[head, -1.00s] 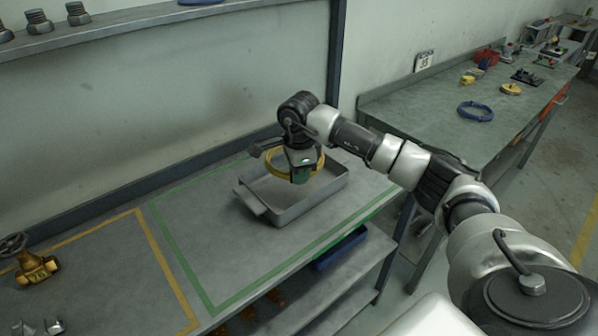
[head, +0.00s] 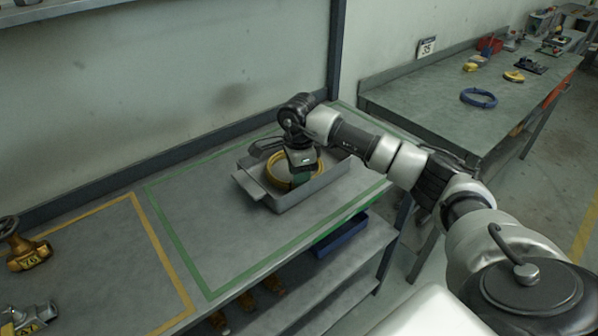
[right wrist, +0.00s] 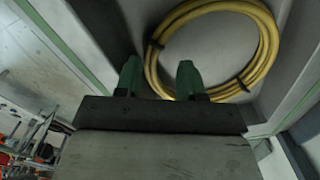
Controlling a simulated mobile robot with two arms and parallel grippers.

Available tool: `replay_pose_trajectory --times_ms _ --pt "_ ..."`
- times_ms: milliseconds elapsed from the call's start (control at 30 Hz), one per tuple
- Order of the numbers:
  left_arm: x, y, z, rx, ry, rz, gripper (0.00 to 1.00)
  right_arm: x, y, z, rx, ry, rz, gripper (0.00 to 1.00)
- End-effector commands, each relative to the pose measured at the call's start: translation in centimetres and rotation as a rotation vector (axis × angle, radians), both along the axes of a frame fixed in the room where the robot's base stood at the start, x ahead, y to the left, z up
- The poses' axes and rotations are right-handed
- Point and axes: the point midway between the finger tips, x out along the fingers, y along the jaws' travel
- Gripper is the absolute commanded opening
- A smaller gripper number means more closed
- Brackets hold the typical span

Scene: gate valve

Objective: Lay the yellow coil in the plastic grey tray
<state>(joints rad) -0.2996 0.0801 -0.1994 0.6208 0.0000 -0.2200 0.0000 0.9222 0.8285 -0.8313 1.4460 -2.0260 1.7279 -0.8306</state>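The yellow coil (head: 271,178) lies in the plastic grey tray (head: 312,191), within its walls. In the right wrist view the coil (right wrist: 268,42) is a ring of several strands with dark ties, flat on the floor of the tray (right wrist: 215,45). My right gripper (head: 300,177) points down into the tray at the coil. Its green fingertips (right wrist: 157,77) stand apart, with the near left side of the coil between them and a gap visible beside the left finger. Part of the coil is hidden behind the gripper. My left gripper is not in view.
The tray stands inside a green outline (head: 178,238) on the grey bench. A brass valve (head: 27,252) is at the far left. A blue bin (head: 341,236) sits on the shelf below. A blue coil (head: 478,98) lies on the second bench.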

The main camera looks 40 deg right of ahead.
Motion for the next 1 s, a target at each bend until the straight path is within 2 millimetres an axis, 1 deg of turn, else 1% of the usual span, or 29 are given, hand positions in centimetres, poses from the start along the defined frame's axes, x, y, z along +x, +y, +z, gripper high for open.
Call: replay_pose_trajectory --times_ms 233,367,467,700,800,900,1000 --pt "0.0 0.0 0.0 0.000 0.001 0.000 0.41 0.0 0.0 0.0 -0.001 0.001 0.000 0.42" --pt "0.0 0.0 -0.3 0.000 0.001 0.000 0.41 0.0 0.0 0.9 -0.001 -0.001 0.000 0.42" --pt "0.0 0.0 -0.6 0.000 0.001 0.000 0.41 0.1 0.0 2.5 -0.001 -0.003 0.000 0.42" --pt "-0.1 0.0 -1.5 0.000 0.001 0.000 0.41 0.1 0.0 7.4 0.000 -0.004 0.000 0.42" --pt "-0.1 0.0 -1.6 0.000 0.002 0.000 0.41 0.1 0.0 9.0 -0.001 -0.003 0.000 0.42" --pt "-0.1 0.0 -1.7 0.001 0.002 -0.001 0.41 0.1 0.0 10.1 0.001 0.000 -0.001 0.42" --pt "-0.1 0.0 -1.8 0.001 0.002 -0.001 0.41 0.0 0.0 10.6 0.000 0.001 0.000 0.42"
